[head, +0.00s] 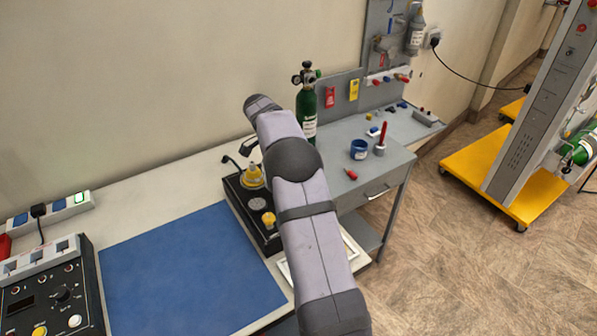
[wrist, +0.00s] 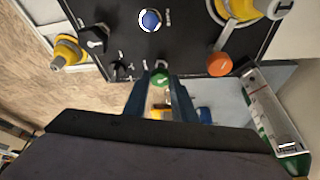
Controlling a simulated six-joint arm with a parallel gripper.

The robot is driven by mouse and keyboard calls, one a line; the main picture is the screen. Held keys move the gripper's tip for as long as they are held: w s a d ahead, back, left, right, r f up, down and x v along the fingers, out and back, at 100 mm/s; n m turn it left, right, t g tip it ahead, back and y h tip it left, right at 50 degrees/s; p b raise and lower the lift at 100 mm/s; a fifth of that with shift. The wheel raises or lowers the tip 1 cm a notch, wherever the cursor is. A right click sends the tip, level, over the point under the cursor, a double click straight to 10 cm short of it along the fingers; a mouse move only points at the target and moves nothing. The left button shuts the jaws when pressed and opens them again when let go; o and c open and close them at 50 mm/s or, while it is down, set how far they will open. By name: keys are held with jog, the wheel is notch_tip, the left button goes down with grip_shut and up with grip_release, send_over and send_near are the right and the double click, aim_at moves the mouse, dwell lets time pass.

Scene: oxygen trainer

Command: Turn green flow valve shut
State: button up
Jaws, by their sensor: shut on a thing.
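The green flow valve (wrist: 159,77) is a small round green knob at the edge of the black trainer panel (wrist: 190,40) in the wrist view. My gripper (wrist: 158,88) has its two dark fingers on either side of the knob and is shut on it. The fingers cover part of the knob's sides. In the head view the black trainer box (head: 232,196) stands on the bench, partly behind my arm. My gripper and the green valve are hidden there.
An orange knob (wrist: 220,64), a blue round button (wrist: 150,19) and yellow fittings (wrist: 68,52) are close by on the trainer. A green cylinder (head: 306,112) stands right behind my arm. A blue mat (head: 185,275) lies clear on the left.

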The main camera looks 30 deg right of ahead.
jog(key=m+p, duration=0.1)
jog(key=m+g+p, duration=0.1)
jog(key=p, duration=0.1)
jog(key=shift+w+r+m+y, duration=0.1)
jog(key=shift+r+m+y, duration=0.2)
jog(key=shift+m, duration=0.1)
jog(key=m+p, duration=0.2)
jog(key=p, duration=0.1)
jog(key=shift+f+g, duration=0.2)
jog(key=shift+g, duration=0.1)
jog(key=shift+f+m+y+p, duration=0.1)
jog(key=shift+m+y+p, duration=0.3)
jog(key=shift+m+p, duration=0.25)
jog(key=o, duration=1)
jog(key=shift+o, duration=0.2)
jog(key=shift+w+d, duration=0.1)
jog(key=shift+r+b, duration=0.35)
jog(key=shift+r, duration=0.35)
notch_tip(320, 180, up, 9)
jog(key=p, duration=0.6)
jog(key=shift+f, duration=0.2)
